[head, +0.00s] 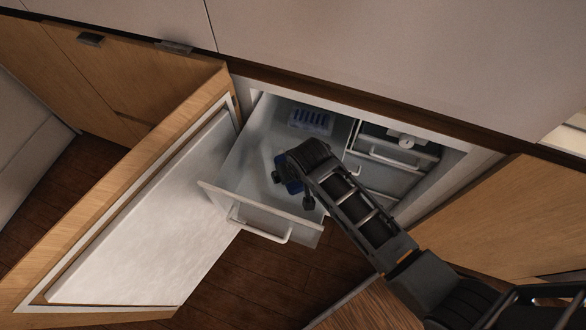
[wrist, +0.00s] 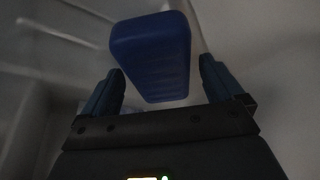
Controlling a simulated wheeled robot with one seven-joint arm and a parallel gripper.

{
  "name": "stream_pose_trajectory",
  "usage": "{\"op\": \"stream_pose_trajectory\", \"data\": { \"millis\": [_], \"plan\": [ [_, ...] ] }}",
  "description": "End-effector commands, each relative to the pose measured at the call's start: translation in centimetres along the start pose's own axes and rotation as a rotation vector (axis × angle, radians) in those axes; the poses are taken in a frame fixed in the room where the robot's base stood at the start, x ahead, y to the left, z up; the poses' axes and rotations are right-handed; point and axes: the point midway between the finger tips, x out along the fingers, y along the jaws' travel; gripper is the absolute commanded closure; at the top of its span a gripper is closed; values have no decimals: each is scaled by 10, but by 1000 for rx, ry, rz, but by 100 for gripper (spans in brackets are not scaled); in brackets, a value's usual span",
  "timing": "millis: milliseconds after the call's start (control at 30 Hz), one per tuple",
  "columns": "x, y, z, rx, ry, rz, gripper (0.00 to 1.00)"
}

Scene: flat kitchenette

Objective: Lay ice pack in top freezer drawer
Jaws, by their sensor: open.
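A blue ice pack (wrist: 152,58) shows between and just beyond the two fingers of my gripper (wrist: 158,85) in the wrist view. The fingers are open, with a gap on each side of it. In the head view my gripper (head: 291,190) is low inside the pulled-out top freezer drawer (head: 232,176). A blue patch of the ice pack (head: 293,187) shows beside the fingers there, and my arm hides the rest. I cannot tell whether the pack rests fully on the drawer floor.
The drawer front has a white handle (head: 262,228). The open freezer door (head: 150,215) stands at the left. Another compartment with a handle (head: 395,160) is at the right.

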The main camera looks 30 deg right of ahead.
Motion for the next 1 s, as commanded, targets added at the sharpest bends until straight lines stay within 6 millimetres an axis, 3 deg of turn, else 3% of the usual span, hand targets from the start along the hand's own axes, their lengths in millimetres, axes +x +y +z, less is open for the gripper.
{"op": "stream_pose_trajectory", "data": {
  "millis": [267, 700, 1000],
  "plan": [
    [-23, 0, -2, 0, 3, -1, 6],
    [-106, 0, -2, 0, 3, 0, 6],
    [-122, 0, -1, 0, -1, 0, 6]
  ]
}}
